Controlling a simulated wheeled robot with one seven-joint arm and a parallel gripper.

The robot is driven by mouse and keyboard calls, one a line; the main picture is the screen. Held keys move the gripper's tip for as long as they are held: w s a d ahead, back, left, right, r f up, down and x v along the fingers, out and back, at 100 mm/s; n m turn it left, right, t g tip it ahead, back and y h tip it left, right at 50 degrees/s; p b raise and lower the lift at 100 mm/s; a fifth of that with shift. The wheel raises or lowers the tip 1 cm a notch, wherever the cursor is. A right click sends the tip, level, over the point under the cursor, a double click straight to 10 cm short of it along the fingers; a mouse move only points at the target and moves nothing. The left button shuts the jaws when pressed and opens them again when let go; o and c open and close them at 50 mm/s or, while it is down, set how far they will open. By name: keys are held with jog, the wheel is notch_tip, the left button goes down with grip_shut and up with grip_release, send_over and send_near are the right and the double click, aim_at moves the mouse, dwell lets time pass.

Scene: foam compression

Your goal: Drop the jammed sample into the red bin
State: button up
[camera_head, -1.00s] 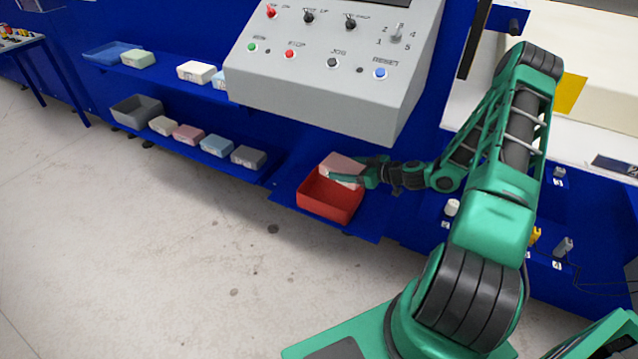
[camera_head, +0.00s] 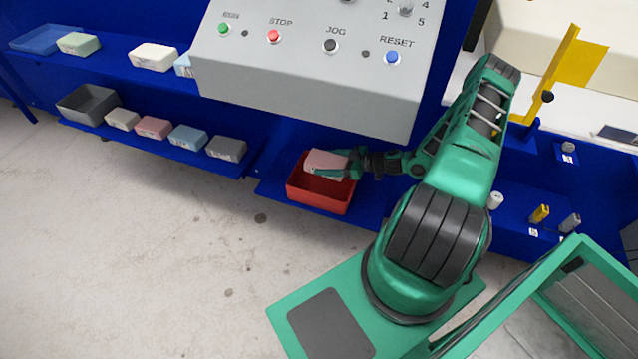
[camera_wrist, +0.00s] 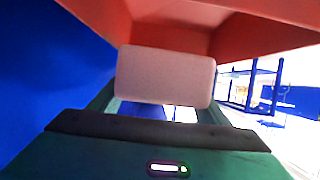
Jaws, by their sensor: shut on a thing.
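The sample (camera_head: 325,161) is a pale pink foam block. My gripper (camera_head: 335,167) is shut on it, reaching in from the right. The red bin (camera_head: 322,194) is an open-topped box on a blue shelf below the control panel. In the head view the block is over the bin's opening, near its back; how far it dips below the rim is hard to tell. In the wrist view the pink block (camera_wrist: 165,76) sits between the fingers, with the bin's red walls (camera_wrist: 245,38) close beyond it. The fingertips are partly hidden by the block.
The grey control panel (camera_head: 300,85) overhangs just behind the bin. Blue shelves at left hold a grey bin (camera_head: 88,104), a blue tray (camera_head: 45,39) and several foam blocks (camera_head: 154,127). The floor in front is clear.

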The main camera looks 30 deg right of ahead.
jog(key=shift+s+d+f, duration=0.1)
jog(key=shift+f, duration=1.55)
jog(key=o, duration=1.1)
jog(key=shift+c, duration=0.2)
jog(key=v, duration=1.1)
jog(key=shift+f, duration=0.1)
